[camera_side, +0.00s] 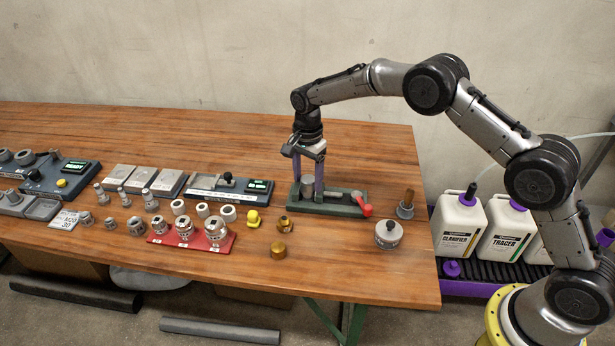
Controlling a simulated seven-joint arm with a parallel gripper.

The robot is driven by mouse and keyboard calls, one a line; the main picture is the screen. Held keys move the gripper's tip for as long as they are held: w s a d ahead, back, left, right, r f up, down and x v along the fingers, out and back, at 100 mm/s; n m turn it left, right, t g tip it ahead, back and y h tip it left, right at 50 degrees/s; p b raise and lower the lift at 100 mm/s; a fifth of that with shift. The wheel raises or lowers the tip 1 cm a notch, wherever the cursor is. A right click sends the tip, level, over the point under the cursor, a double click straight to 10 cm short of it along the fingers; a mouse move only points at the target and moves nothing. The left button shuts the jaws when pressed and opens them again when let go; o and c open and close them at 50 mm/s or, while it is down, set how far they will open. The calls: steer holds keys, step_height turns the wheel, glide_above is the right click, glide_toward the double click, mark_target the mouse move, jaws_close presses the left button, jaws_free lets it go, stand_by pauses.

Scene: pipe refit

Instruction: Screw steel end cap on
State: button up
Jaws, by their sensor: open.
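My gripper (307,187) points straight down over the left part of a green vise-like fixture (345,211). Its two purple fingers are open, one on each side of a grey cylindrical part at the fixture. At this size I cannot tell whether the fingers touch that part, or whether it is the steel end cap. The fixture has a red handle (363,204) at its right end. A round steel piece with a dark knob (388,234) stands on the bench to the right; I cannot tell if it is a cap.
Brass fittings (278,250), a yellow fitting (253,218) and white rings (228,213) lie left of the fixture. A red tray (225,246) holds steel fittings. A wooden-handled tool (406,205) stands at right. The bench's front right corner (410,285) is clear.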

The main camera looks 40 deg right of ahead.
steer(key=shift+n, duration=1.3)
steer(key=n, duration=0.3)
steer(key=shift+n, duration=1.5)
steer(key=shift+n, duration=1.1)
steer(key=n, duration=0.3)
steer(key=shift+d+n, duration=0.1)
steer(key=shift+n, duration=0.3)
